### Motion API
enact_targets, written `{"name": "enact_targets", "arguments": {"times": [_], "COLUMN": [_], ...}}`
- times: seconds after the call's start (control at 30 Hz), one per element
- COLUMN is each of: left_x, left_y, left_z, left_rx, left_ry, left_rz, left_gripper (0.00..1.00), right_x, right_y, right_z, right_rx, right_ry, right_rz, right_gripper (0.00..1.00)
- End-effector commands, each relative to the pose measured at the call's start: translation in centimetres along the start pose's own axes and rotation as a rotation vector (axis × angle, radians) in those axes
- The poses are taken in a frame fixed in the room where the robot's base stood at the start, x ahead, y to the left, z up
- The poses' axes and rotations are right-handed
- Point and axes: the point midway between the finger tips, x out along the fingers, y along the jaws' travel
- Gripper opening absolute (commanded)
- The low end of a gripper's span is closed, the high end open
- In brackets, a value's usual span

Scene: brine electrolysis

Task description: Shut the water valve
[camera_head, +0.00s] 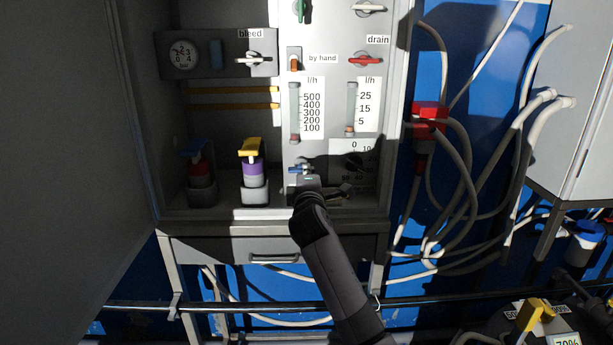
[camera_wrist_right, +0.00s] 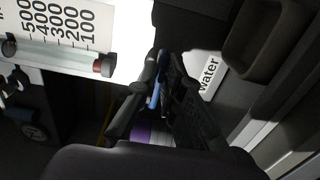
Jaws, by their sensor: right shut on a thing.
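The water valve has a blue handle (camera_head: 299,169) low on the white panel, below the 100–500 l/h flow tube. My right gripper (camera_head: 306,181) reaches up to it from below and covers part of the valve. In the right wrist view, the blue handle (camera_wrist_right: 155,94) shows between the dark fingers of my right gripper (camera_wrist_right: 165,84), which are shut on it. The "water" label (camera_wrist_right: 209,76) is beside the fingers there. The handle's exact angle is hard to tell. My left gripper is not in view.
A purple bottle with a yellow top (camera_head: 251,170) stands left of the valve, and a darker red one (camera_head: 201,180) farther left. A dial (camera_head: 355,160) is close on the right. The red drain handle (camera_head: 366,60) is higher up. Loose hoses (camera_head: 470,190) hang right of the cabinet.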

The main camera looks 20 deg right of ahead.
Motion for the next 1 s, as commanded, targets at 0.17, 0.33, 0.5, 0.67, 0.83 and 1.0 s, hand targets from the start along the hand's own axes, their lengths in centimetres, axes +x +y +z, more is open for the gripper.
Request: {"name": "enact_targets", "arguments": {"times": [0.17,0.33,0.5,0.67,0.83,1.0], "left_x": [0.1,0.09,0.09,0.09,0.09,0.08], "left_y": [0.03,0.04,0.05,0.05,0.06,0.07], "left_z": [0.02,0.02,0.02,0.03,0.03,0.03], "left_rx": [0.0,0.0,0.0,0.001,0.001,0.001], "left_ry": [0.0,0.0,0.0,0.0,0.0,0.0], "left_rz": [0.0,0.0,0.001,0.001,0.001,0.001], "left_gripper": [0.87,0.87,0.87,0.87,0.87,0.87], "right_x": [0.0,0.0,0.0,0.0,0.01,0.01], "right_y": [-0.22,-0.22,-0.23,-0.22,-0.13,-0.08], "right_z": [-0.02,-0.01,-0.01,0.0,0.0,0.01], "right_rx": [0.018,0.021,0.021,0.02,0.019,0.018], "right_ry": [0.0,0.0,0.0,0.0,0.0,0.0], "right_rz": [-0.004,-0.004,-0.005,-0.004,-0.002,-0.001], "right_gripper": [0.0,0.0,0.0,0.18,0.28,0.28]}}
